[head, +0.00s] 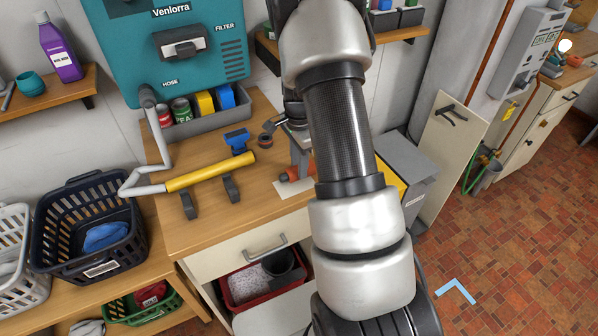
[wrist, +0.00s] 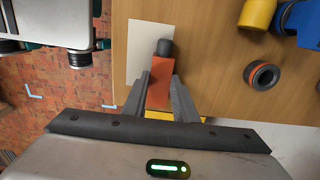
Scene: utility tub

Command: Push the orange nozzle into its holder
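The orange nozzle (wrist: 160,80), with a dark grey round tip, lies at a white sheet on the wooden counter. In the head view the nozzle (head: 289,176) is partly hidden behind my gripper. My gripper (wrist: 160,74) has one grey finger on each side of the nozzle, close to its sides. I cannot tell whether the fingers press on it. In the head view my arm hides most of the gripper. I cannot pick out the nozzle's holder with certainty.
A dark ring with an orange band (head: 267,140) and a blue piece (head: 237,140) stand left of my gripper. A yellow tube (head: 210,172) rests on dark brackets (head: 188,205) further left. The teal machine (head: 165,50) hangs behind. Bare counter lies between.

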